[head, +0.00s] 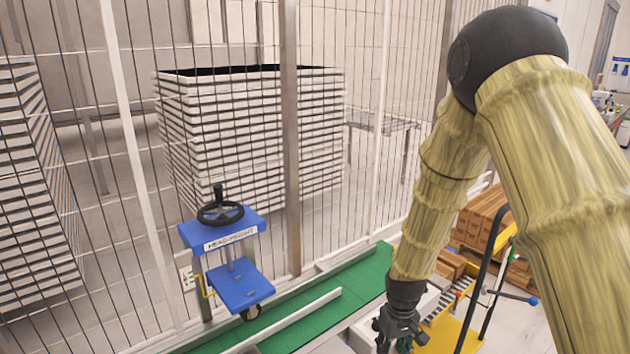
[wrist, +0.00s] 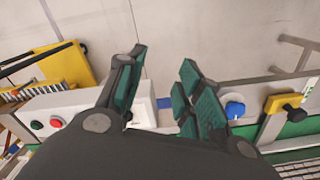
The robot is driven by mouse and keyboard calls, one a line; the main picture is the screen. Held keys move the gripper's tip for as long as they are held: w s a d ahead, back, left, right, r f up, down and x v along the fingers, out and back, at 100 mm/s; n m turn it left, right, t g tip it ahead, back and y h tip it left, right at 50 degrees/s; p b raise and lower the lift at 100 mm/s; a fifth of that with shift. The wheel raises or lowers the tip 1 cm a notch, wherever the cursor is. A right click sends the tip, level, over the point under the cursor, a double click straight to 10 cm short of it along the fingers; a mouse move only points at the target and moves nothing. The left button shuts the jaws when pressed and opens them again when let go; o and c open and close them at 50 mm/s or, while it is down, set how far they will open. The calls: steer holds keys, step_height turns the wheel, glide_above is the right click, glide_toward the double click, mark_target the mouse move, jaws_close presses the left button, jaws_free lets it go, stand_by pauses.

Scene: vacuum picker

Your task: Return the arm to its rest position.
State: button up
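My arm hangs down on the right side of the head view, in a yellowish wrapped cover with a black joint. My gripper (head: 397,335) points downward at the bottom of that view, beside the green conveyor. In the wrist view my gripper (wrist: 160,90) shows its green-padded fingers spread apart, with nothing between them. Pale floor and part of a white box show past the fingers.
A blue stand with a black handwheel (head: 222,213) is by the wire fence. A green conveyor (head: 355,281) runs along the fence. Stacked brown boxes (head: 482,220) and a yellow frame (head: 440,327) are at the right. In the wrist view, buttons (wrist: 57,122) and a blue knob (wrist: 235,109) lie close to the gripper.

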steer(key=s+d+f+m, duration=0.1)
steer(key=s+f, duration=0.9)
steer(key=f, duration=0.1)
steer(key=s+d+f+m, duration=0.1)
steer(key=s+f, duration=0.4)
steer(key=s, duration=0.7)
steer(key=s+d+f+m, duration=0.1)
steer(key=s+f, duration=0.4)
steer(key=s, duration=0.8)
steer(key=shift+s+d+f, duration=0.15)
steer(key=shift+f, duration=0.15)
